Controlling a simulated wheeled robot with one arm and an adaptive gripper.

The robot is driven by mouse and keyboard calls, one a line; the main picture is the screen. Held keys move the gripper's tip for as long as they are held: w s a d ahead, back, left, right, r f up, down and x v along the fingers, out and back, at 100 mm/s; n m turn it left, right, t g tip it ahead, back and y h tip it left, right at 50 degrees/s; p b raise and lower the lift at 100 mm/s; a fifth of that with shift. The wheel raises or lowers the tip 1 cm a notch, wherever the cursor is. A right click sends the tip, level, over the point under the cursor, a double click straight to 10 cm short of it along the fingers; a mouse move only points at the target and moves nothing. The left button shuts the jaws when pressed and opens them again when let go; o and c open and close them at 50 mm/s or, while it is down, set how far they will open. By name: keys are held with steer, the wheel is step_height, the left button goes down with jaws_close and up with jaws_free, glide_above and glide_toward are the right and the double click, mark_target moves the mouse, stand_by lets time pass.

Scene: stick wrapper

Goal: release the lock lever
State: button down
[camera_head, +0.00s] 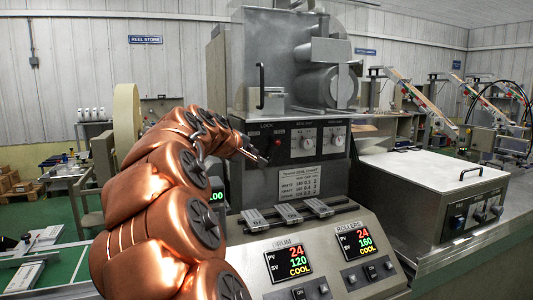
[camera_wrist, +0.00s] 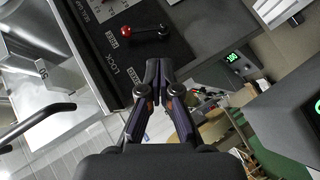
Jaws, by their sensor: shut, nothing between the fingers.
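The lock lever (camera_wrist: 146,34) is a short dark bar with a red ball knob at its left end in the wrist view. It sits on a black panel (camera_wrist: 112,48) marked LOCK, with small labels near it. In the head view the panel's LOCK corner (camera_head: 267,126) shows, but my gripper partly covers the lever. My gripper (camera_wrist: 158,68) is shut and empty. Its fingertips are in front of the panel, just below the lever in the wrist view, with no clear contact. In the head view my gripper (camera_head: 259,158) points at the panel's lower left part.
Two white dials (camera_head: 320,140) are right of the lever on the machine face. A black handle (camera_head: 261,79) stands above the panel. Lower down are a silver slatted part (camera_head: 305,209) and a sloped console with DRUM and ROLLERS displays (camera_head: 288,260). A grey box (camera_head: 432,190) stands at right.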

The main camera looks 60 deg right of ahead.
mark_target(274, 148)
steer(key=shift+n+h, duration=0.4)
steer(key=shift+h, duration=0.2)
steer(key=shift+w+d+r+p+x, duration=0.1)
steer(key=shift+r+p+x, duration=0.25)
steer(key=shift+x, duration=1.75)
steer(key=shift+w+d+r+p+x, duration=0.15)
steer(key=shift+r+p+x, duration=0.25)
steer(key=shift+x, duration=1.7)
steer(key=shift+w+d+r+p+x, duration=0.15)
steer(key=shift+r+x, duration=0.3)
steer(key=shift+x, duration=1.65)
steer(key=shift+s+r, duration=0.1)
steer(key=shift+s+y+p, duration=0.15)
steer(key=shift+y+p, duration=0.15)
steer(key=shift+p, duration=0.05)
steer(key=shift+s+d+m+y+p, duration=0.35)
steer(key=shift+d+m+y+p, duration=0.05)
steer(key=shift+m+y+p, duration=0.2)
steer(key=shift+s+d+f+t, duration=0.1)
steer(key=shift+s+f+t, duration=0.05)
steer(key=shift+f+t, duration=0.15)
